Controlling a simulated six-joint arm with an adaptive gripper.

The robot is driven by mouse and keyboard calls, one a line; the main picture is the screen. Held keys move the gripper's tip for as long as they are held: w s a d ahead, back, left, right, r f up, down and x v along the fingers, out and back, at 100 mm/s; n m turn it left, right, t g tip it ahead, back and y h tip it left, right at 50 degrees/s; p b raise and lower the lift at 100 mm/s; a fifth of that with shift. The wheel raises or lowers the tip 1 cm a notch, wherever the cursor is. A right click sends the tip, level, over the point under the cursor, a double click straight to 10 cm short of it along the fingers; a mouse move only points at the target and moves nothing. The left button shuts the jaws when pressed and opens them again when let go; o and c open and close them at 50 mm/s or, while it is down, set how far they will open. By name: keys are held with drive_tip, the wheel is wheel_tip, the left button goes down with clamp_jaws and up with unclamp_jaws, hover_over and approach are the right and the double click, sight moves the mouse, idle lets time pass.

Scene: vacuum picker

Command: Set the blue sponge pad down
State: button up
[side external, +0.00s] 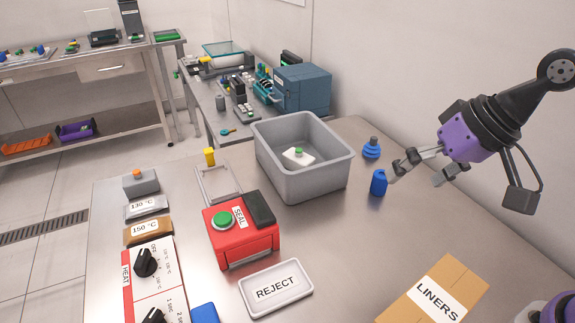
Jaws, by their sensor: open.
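A flat blue piece (205,312), which looks like the blue sponge pad, lies on the steel table at the bottom edge of the side view, partly cut off by the frame. My gripper (422,171) is open, with nothing seen between its fingers, over the right side of the table. It is far from that flat blue piece. A small upright blue object (378,184) stands just left of my gripper's fingertips; I cannot tell whether they touch it.
A grey bin (302,187) holds a white piece with a green top. A blue ribbed piece (371,149) stands right of it. A red SEAL box (243,245), a REJECT tray (275,287) and a LINERS carton (432,298) stand in front. Bare table lies between tray and carton.

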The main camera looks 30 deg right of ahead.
drive_tip(key=w+a+f+m+g+y, duration=0.3)
drive_tip(key=a+f+m+y, duration=0.25)
drive_tip(key=a, duration=0.55)
drive_tip(key=m+g+y, duration=0.2)
drive_tip(key=m+y, duration=0.2)
drive_tip(key=m, duration=0.4)
approach(218, 318)
drive_tip(key=shift+w+d+f, duration=0.15)
drive_tip(key=shift+d+f, duration=0.55)
drive_tip(key=shift+a+f+m+y, duration=0.2)
drive_tip(key=shift+a+m+y, duration=0.15)
drive_tip(key=shift+m, duration=0.6)
drive_tip(key=x, duration=0.5)
drive_tip(key=shift+a, duration=0.15)
drive_tip(key=x, duration=0.5)
drive_tip(key=shift+a+r, duration=0.25)
drive_tip(key=shift+r, duration=0.1)
drive_tip(key=c, duration=1.1)
drive_tip(key=shift+r, duration=0.1)
